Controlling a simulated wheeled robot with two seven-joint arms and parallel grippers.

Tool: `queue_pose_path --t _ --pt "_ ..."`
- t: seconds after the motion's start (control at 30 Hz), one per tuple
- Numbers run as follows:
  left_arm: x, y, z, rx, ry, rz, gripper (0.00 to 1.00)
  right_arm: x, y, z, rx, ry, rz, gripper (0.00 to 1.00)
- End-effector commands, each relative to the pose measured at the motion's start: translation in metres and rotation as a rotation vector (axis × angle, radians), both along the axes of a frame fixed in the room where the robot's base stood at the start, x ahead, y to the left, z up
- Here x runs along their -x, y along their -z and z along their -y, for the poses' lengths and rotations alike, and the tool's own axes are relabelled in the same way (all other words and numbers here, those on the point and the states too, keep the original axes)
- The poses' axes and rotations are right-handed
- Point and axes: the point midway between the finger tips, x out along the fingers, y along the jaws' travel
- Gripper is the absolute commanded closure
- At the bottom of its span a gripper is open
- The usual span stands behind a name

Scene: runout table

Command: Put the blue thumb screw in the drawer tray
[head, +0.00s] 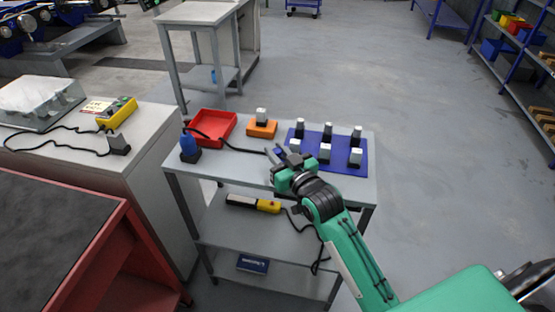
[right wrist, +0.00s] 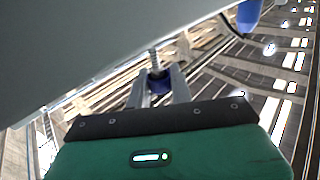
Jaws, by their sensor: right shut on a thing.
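My right gripper (head: 277,157) is over the near edge of the grey cart top, left of the blue mat. In the right wrist view its two fingers (right wrist: 158,92) are shut on the blue thumb screw (right wrist: 158,80). The screw's blue head is between the fingertips and its metal threaded shank sticks out beyond them. A red open tray (head: 213,126), the only tray-like bin on the cart, is at the back left of the top, apart from the gripper. Its inside looks empty. My left gripper is not in view.
A blue mat (head: 364,169) with several dark and silver parts lies on the right. An orange block (head: 262,129) with a silver-topped part is behind the gripper. A blue-topped dark object (head: 189,149) stands front left, with a black cable running from it towards the gripper.

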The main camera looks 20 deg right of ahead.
Motion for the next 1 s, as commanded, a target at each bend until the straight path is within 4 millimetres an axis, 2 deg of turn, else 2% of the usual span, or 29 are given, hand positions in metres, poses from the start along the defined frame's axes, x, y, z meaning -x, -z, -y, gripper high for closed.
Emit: queue_pose_path --t 0.03,0.13,0.57,0.6,0.7,1.0 --pt "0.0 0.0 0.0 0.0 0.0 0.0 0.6 0.0 0.011 0.0 0.0 0.0 -0.005 0.99" --pt "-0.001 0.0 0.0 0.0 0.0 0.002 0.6 0.0 0.023 0.0 0.0 0.0 -0.004 0.99" --pt "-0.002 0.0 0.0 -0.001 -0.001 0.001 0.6 0.0 0.029 0.0 -0.001 0.0 -0.001 0.99" --pt "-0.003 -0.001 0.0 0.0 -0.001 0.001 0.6 0.0 0.028 0.0 -0.001 0.0 -0.001 0.72" --pt "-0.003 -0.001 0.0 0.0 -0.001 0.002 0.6 0.0 0.028 0.0 -0.001 0.0 -0.001 0.56" --pt "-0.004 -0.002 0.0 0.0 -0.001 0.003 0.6 0.0 0.026 0.0 -0.001 0.0 0.0 0.56"
